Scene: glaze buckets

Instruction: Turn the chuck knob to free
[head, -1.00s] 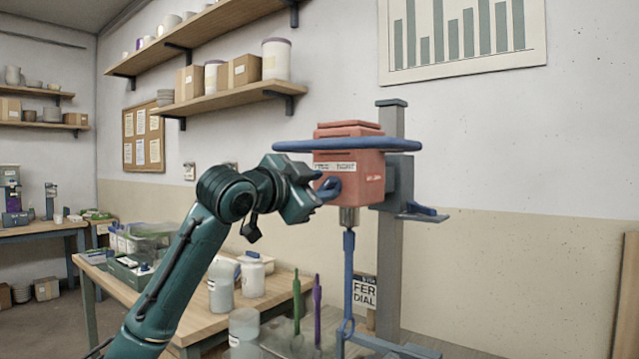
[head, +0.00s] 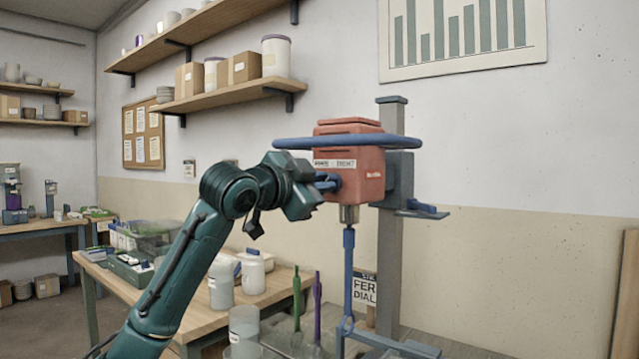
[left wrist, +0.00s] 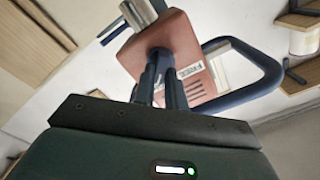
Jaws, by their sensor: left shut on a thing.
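The red mixer head (head: 362,180) sits on a grey upright post, with a blue ring-shaped handle (head: 400,142) around it. The blue chuck knob (head: 333,182) is on the left part of its front, below a white label strip (head: 335,163). My left gripper (head: 322,184) is shut on the knob. The left wrist view shows the knob (left wrist: 160,55) at the dark fingers (left wrist: 165,92), which partly hide it. A label there reads "FREE" (left wrist: 190,70). The silver chuck (head: 349,214) holds a blue shaft (head: 348,265) pointing down. My right gripper is not in view.
A wooden table (head: 195,318) below my left arm bears jars, a white bottle (head: 252,275) and a green crate (head: 132,268). Green and purple tools (head: 317,300) stand near the shaft. Wall shelves (head: 215,102) hang behind.

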